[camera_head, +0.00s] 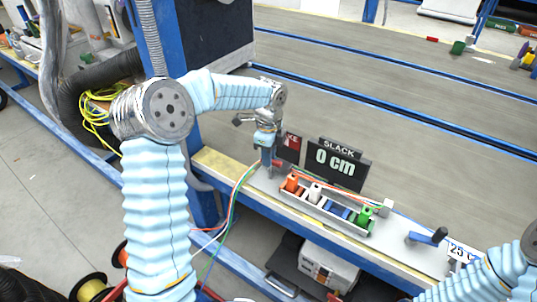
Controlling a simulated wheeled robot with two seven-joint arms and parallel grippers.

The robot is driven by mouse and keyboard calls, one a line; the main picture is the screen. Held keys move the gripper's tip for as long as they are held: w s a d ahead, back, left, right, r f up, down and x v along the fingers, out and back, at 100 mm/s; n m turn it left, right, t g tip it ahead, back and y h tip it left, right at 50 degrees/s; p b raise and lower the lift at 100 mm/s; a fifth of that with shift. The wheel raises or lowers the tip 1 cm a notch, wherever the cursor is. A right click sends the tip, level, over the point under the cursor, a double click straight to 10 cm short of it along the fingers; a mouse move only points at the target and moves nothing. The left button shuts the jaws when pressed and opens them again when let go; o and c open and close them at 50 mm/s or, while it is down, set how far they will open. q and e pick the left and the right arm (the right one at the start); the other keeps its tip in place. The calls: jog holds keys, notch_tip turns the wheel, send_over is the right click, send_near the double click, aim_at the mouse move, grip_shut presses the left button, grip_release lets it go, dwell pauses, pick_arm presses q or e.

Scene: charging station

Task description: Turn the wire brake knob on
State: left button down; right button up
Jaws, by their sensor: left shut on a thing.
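My left arm, in a light-blue sleeve, reaches from the bottom left to the workbench rail. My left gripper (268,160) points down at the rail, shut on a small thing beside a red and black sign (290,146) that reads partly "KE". I take this thing to be the brake knob; the gripper hides most of it, and its turn position cannot be told. A black sign (338,164) reads "SLACK 0 cm". My right arm's sleeve shows at the bottom right; its gripper is out of view.
A tray (322,207) of coloured wire spools stands right of my left gripper. A blue crank with a black handle (428,237) is farther right, near a "25" label (461,251). Loose coloured wires (232,205) hang at the left. A blue post (180,100) stands behind my left arm.

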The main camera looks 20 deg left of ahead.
pick_arm(q)
jog(key=shift+w+m, duration=0.1)
jog(key=shift+m, duration=1)
jog(key=c, duration=1.1)
grip_release()
notch_tip(320, 180, up, 14)
jog(key=shift+f, duration=0.1)
